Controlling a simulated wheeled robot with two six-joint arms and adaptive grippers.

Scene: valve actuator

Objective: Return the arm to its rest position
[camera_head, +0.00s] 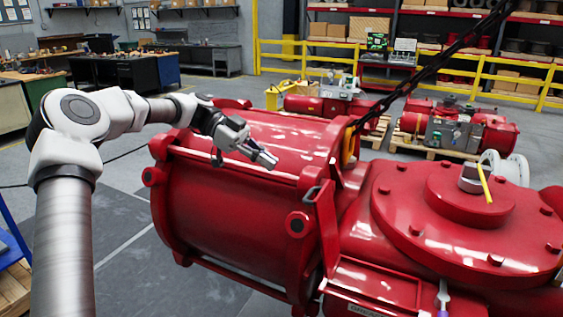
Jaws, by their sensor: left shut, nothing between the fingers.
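My left arm comes in from the left and reaches out over the big red valve actuator (225,200). My left gripper (268,160) is at the end of it, in front of the upper part of the red cylinder. It is shut and empty, with its fingers pointing right and slightly down. I cannot tell whether it touches the red surface. My right gripper is not in view.
The actuator's round flanged cover (465,225) fills the right, with a yellow pointer (486,185) on top. A dark sling (430,65) runs up to the top right. Yellow railing (300,48), pallets with red equipment and workbenches stand behind. Grey floor lies open at left.

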